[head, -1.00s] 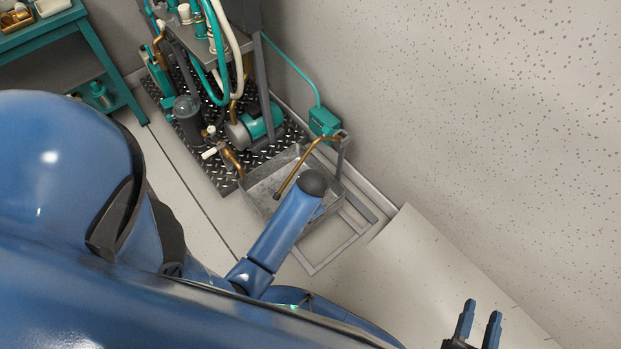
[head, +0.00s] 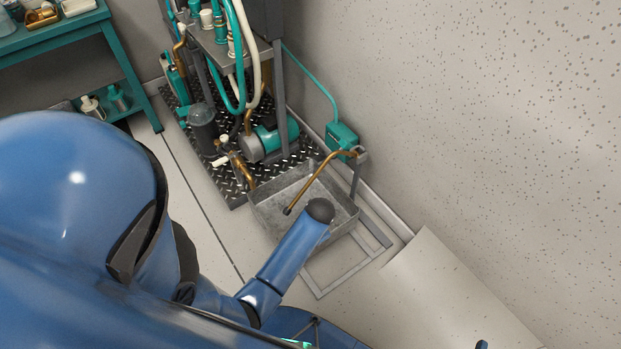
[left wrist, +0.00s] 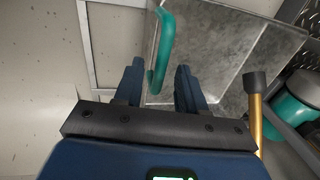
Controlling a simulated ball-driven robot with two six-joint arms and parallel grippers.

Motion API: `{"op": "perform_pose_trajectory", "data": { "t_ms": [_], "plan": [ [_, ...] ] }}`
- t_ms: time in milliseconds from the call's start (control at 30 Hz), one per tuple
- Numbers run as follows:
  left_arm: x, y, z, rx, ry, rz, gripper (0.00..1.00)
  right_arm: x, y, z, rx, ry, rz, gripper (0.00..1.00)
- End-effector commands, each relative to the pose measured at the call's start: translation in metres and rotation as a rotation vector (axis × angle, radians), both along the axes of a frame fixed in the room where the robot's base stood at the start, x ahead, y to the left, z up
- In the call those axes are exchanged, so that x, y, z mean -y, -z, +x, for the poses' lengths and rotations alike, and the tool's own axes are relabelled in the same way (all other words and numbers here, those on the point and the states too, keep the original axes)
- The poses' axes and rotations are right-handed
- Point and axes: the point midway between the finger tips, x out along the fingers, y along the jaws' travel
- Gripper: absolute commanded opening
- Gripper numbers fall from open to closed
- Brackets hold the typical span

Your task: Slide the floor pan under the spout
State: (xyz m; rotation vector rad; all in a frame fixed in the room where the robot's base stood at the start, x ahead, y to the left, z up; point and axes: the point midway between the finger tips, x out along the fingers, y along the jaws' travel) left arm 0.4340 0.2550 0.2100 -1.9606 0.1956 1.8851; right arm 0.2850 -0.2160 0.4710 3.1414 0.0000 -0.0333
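The floor pan (head: 275,203) is a grey metal tray on the floor beside the dyno rig. The brass spout (head: 316,178) reaches over it, its dark tip above the pan's inside in the head view. In the left wrist view the pan (left wrist: 215,50) has a teal handle (left wrist: 166,45) on its near edge. My left gripper (left wrist: 157,85) is open, its fingers on either side of the handle's lower end, with no clear contact. In the head view my own arm hides the handle and left gripper. Only one fingertip of my right gripper (head: 482,345) shows at the bottom edge.
A grey floor frame (head: 320,285) lies by the pan's near right side. The black tread-plate base (head: 236,188) with pump and hoses is behind the pan. A teal box (head: 342,137) stands by the wall.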

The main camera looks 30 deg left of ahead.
Motion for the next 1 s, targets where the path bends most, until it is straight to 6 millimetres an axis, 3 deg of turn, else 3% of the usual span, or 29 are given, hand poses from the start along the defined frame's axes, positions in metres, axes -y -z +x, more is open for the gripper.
{"op": "perform_pose_trajectory", "data": {
  "t_ms": [300,567,867,1000],
  "plan": [
    [0.000,0.001,0.000,0.000,0.000,0.000,0.40,0.000,0.001,0.000,0.000,0.000,0.000,0.43],
    [0.000,0.001,0.000,0.000,0.001,0.000,0.00,0.000,0.001,0.000,0.000,0.000,0.000,0.43],
    [0.000,0.001,0.000,0.000,0.001,0.000,0.00,0.000,0.001,0.000,0.000,0.000,0.000,0.43],
    [-0.011,-0.001,0.006,0.000,-0.002,0.000,0.00,0.000,-0.006,0.000,0.000,0.000,0.000,0.43]
  ]
}}
